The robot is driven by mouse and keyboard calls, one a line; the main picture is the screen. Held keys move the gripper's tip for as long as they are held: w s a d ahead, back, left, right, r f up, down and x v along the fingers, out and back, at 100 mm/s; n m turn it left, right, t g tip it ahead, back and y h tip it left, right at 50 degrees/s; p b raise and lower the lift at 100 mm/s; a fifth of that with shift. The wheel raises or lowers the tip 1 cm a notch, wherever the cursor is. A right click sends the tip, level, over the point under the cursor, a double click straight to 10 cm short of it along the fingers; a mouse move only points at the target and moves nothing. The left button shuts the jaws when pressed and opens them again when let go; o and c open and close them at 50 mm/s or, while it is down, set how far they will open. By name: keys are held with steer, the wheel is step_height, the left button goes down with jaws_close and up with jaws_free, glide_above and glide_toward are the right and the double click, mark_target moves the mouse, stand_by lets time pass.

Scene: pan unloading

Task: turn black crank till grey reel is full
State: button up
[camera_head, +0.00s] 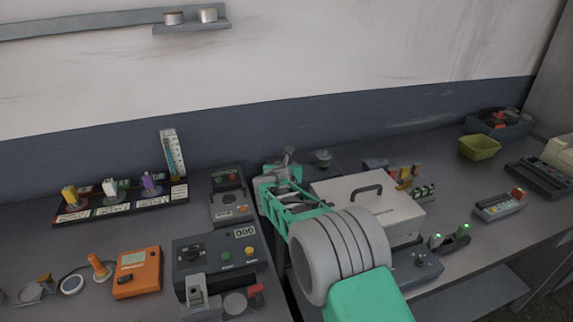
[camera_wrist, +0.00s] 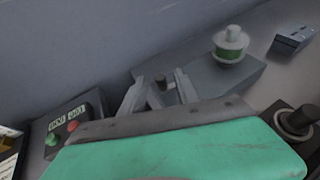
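My gripper (camera_wrist: 160,84) has its two grey fingers spread apart in the wrist view. A small dark upright peg (camera_wrist: 160,81), possibly the black crank's handle, shows between them with space at its sides. In the head view my gripper (camera_head: 283,172) is over the back of the bench, and its fingers are small there. A spool-like part with a green and whitish band and a grey top (camera_wrist: 230,44), possibly the reel, stands on a grey block to the right of my fingers. It also shows in the head view (camera_head: 323,158). The crank's arm is hidden, and how full the reel is cannot be told.
A box with green and red buttons (camera_wrist: 65,130) stands left of my gripper. A dark round knob (camera_wrist: 298,121) is close at right. A pale lidded case (camera_head: 370,200) sits right of my arm, and a control box with a display (camera_head: 215,250) sits left.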

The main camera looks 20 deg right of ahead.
steer(key=shift+x, duration=1.2)
steer(key=shift+c, duration=0.5)
jaws_close()
